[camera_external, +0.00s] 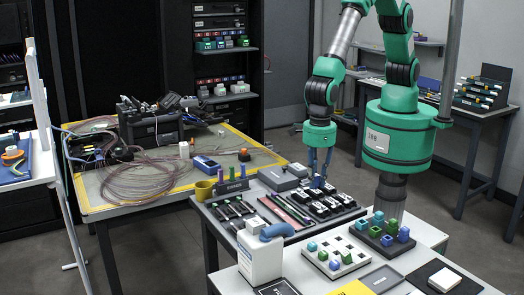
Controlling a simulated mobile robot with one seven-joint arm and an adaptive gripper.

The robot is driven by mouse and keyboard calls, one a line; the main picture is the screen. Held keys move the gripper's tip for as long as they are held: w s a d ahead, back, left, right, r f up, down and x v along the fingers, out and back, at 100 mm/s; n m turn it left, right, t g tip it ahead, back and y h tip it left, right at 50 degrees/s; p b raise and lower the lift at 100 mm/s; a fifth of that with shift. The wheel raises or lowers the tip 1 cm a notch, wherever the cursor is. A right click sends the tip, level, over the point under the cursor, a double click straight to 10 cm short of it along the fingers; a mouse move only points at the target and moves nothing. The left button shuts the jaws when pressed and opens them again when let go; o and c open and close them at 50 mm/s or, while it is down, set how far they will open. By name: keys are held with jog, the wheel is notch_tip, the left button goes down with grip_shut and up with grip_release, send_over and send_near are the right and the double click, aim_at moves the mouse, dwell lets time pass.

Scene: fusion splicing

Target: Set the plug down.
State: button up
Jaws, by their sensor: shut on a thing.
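My gripper (319,178) points straight down over the dark tray (335,218) on the middle table. Its fingers are shut on a small blue piece, which I take to be the plug (320,184). The plug is among the black pieces with white tops (328,204) in that tray. It is too small to tell whether it touches the tray or hangs just above it. The fingers hide part of it.
Left of the tray lie a tool tray (238,216) and a rack of colored plugs (232,186). In front are a white bottle (260,258), a white block with colored plugs (336,258) and a dark block (386,238). A cable-covered table (222,140) stands behind left.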

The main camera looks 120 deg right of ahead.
jog(key=w+d+m+b, duration=0.2)
jog(key=d+m, duration=0.7)
jog(key=d, duration=2.7)
jog(key=s+d+m+b, duration=0.1)
jog(key=s+d+m, duration=0.35)
jog(key=d, duration=0.85)
jog(key=s+d+m+b, duration=0.1)
jog(key=s+d+m, duration=0.35)
jog(key=d, duration=0.75)
jog(key=shift+n, duration=0.6)
jog(key=shift+s+d+f, duration=0.15)
jog(key=shift+s+f, duration=0.15)
jog(key=shift+f, duration=0.55)
jog(key=shift+s+d+f, duration=0.15)
jog(key=shift+s+f, duration=0.15)
jog(key=shift+f, duration=0.55)
jog(key=shift+s+d+f, duration=0.15)
jog(key=shift+s+f, duration=0.15)
jog(key=shift+f, duration=0.55)
jog(key=shift+w, duration=0.15)
jog(key=w+d, duration=0.2)
jog(key=w, duration=0.2)
jog(key=w+d+f+b, duration=0.1)
jog(key=w+d, duration=0.2)
jog(key=w, duration=0.2)
jog(key=w+d+b, duration=0.1)
jog(key=w+d, duration=0.2)
jog(key=w, duration=0.1)
jog(key=shift+w+f, duration=0.25)
jog(key=shift+w, duration=0.05)
